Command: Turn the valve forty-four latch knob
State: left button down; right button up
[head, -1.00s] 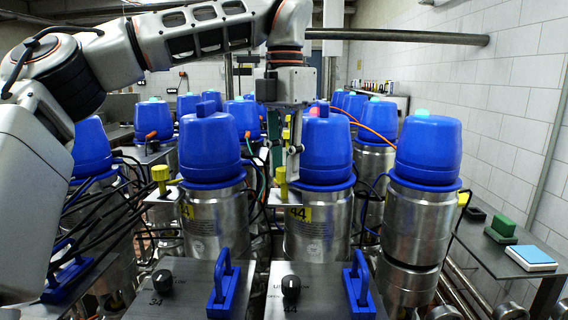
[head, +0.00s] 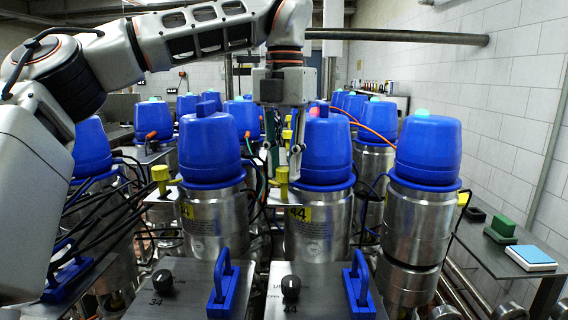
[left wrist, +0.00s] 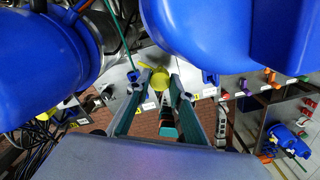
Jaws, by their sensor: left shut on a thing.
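The valve forty-four unit (head: 318,220) is a steel cylinder with a blue cap and a yellow "44" label, right of centre in the head view. The yellow latch knob (head: 282,182) stands on a bracket at its left side. My left gripper (head: 285,174) points straight down at the knob and is shut on it. In the left wrist view the yellow knob (left wrist: 160,79) sits between the two fingertips, which partly hide it. My right gripper is not in view.
Blue-capped neighbours (head: 211,145) and (head: 428,150) stand close on both sides. Panels with blue handles (head: 360,285) and black dials (head: 291,287) lie in front. An orange cable (head: 372,131) runs behind the cap. A side table (head: 515,258) is at right.

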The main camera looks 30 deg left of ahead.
aim_at(284, 168)
pick_arm(q)
jog(key=c, duration=1.8)
grip_release()
jog(key=shift+r, duration=0.1)
notch_tip(284, 168, up, 12)
jog(key=shift+f, duration=0.1)
